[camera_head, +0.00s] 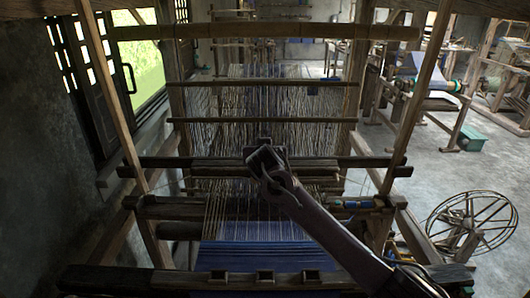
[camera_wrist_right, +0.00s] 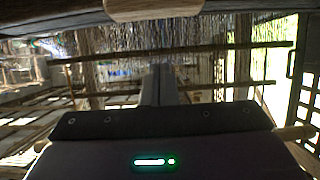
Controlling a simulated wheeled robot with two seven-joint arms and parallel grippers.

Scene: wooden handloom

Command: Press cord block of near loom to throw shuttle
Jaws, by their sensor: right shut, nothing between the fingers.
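The near loom (camera_head: 150,208) fills the middle of the head view, with blue woven cloth (camera_head: 258,228) at its front and pale warp threads behind. My right arm comes in from the lower right. My right gripper (camera_head: 265,143) is over the loom's middle, in front of the dark cross beams. In the right wrist view its fingers (camera_wrist_right: 158,84) are together and empty. A rounded tan wooden piece (camera_wrist_right: 140,9) is at the top edge there; I cannot tell whether it is the cord block. A small blue item (camera_head: 352,203), perhaps the shuttle, lies at the right end of the beam.
Slanting wooden posts (camera_head: 112,95) frame the loom on both sides, and a top bar (camera_head: 290,31) crosses it. A spoked wheel (camera_head: 472,222) stands on the floor at right. Other looms stand at the back right. The left wall has a window (camera_head: 140,68).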

